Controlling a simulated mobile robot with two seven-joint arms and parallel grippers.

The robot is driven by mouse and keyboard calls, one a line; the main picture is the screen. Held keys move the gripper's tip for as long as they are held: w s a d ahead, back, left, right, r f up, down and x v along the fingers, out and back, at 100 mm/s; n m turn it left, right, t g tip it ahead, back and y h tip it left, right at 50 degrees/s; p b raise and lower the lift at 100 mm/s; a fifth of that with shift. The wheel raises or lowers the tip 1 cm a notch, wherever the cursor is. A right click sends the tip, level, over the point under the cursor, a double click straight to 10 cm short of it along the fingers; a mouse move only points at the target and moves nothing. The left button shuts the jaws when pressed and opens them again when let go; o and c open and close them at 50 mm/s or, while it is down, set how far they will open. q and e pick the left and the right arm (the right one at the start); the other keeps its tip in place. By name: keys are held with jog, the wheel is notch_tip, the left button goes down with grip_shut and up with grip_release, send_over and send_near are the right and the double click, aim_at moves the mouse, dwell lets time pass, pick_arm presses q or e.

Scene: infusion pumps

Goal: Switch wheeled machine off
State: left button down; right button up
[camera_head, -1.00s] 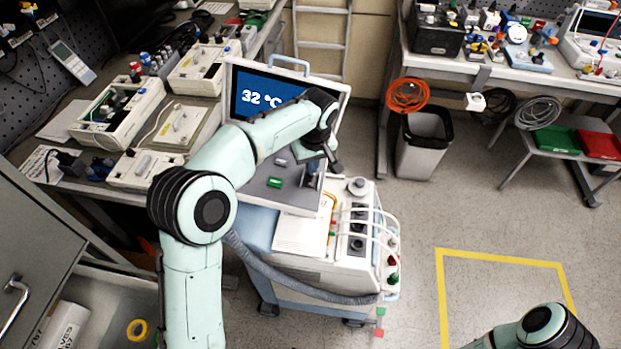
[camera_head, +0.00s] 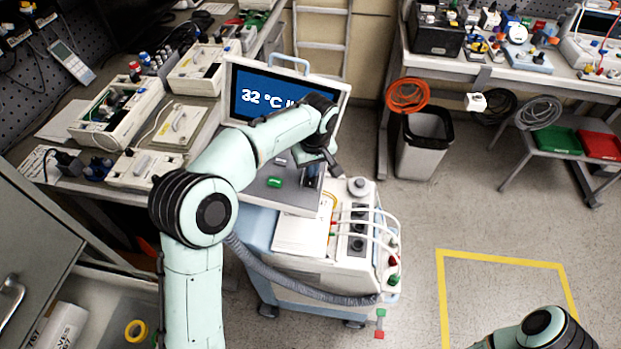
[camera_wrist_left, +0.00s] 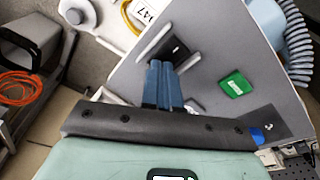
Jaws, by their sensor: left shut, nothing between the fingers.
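Below the screen is a sloped grey panel (camera_head: 258,192) with a green part (camera_head: 275,182). The green part also shows in the left wrist view (camera_wrist_left: 235,84). My left gripper (camera_head: 313,178) is shut and empty over the panel's right side. In the wrist view its blue fingers (camera_wrist_left: 163,75) point at a black switch (camera_wrist_left: 178,48), partly hiding it; contact cannot be told.
White hoses and knobs (camera_head: 357,215) crowd the machine's right side. A cluttered bench (camera_head: 50,135) is close on the left. A bin (camera_head: 424,150) and another bench stand at the back right. The floor (camera_head: 480,210) on the right is open, with a yellow outline.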

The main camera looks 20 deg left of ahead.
pick_arm(q)
jog(key=shift+f, duration=0.2)
pick_arm(e)
jog(key=shift+s, duration=0.1)
pick_arm(q)
jog(key=shift+r+p, duration=1.95)
jog(key=shift+r, duration=1.65)
pick_arm(e)
jog(key=w+r, duration=0.3)
jog(key=r, duration=0.2)
jog(key=shift+w, duration=0.25)
jog(key=shift+s+f, duration=0.1)
pick_arm(q)
jog(key=shift+f, duration=0.1)
